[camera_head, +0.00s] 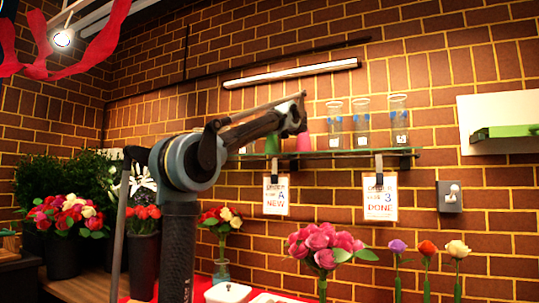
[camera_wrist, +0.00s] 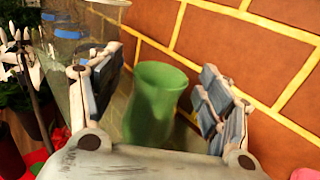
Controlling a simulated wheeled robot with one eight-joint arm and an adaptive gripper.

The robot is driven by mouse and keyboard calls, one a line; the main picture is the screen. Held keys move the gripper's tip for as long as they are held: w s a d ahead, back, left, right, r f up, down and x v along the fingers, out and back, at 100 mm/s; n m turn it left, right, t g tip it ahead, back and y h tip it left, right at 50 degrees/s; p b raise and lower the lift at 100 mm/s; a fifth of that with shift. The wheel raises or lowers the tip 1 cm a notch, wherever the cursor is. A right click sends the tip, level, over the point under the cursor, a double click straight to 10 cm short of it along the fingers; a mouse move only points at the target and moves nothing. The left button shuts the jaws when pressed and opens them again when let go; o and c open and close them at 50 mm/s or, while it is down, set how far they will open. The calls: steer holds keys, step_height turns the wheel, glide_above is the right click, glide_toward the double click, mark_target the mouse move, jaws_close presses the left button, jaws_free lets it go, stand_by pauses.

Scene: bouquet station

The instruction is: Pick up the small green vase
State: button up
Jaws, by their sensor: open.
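The small green vase (camera_wrist: 155,103) stands upright on the glass shelf, close to the brick wall, in the wrist view. My gripper (camera_wrist: 158,85) is open, with one finger left of the vase and the other right of it. Gaps show between the vase and both fingers, and nothing is held. The palm hides the vase's lowest part. In the head view, the green vase (camera_head: 272,143) shows partly below my arm, which crosses in front of the shelf. I cannot make out the fingers there.
The glass shelf (camera_head: 345,153) also carries a pink vase (camera_head: 303,142) just right of the green one and several clear glasses (camera_head: 361,122). Signs (camera_head: 380,198) hang below it. The brick wall is close behind. Flowers (camera_head: 325,243) stand below.

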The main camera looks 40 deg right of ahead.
steer(key=shift+x, duration=0.9)
jaws_close()
steer(key=shift+r, duration=0.15)
